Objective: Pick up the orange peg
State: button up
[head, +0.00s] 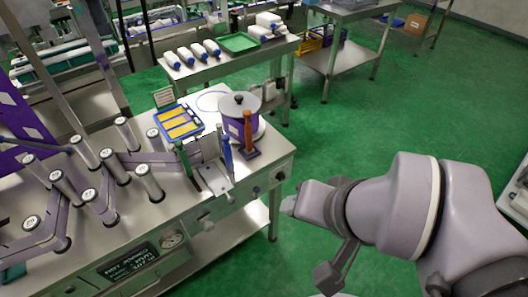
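The orange peg (247,128) stands upright in a small dark holder (249,153) near the right end of the steel machine table. A blue peg-like piece (227,155) stands just to its left. My gripper (293,205) is at the end of my arm, to the right of the table and apart from the peg. It is seen from behind and the side, so its fingers are not clear. I see nothing held in it.
A purple pot with a grey lid (239,105) stands close behind the peg. A tray with yellow strips (179,122) and several metal rollers (150,183) are to the left. A bench with a green tray (239,42) is behind. Green floor (350,120) is open at right.

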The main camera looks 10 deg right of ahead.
aim_at(249, 151)
jog(key=i+u, duration=0.2)
jog(key=u, duration=0.15)
jog(key=i+u, duration=0.15)
jog(key=u, duration=0.2)
jog(key=i+l+u, duration=0.15)
jog(key=u, duration=0.15)
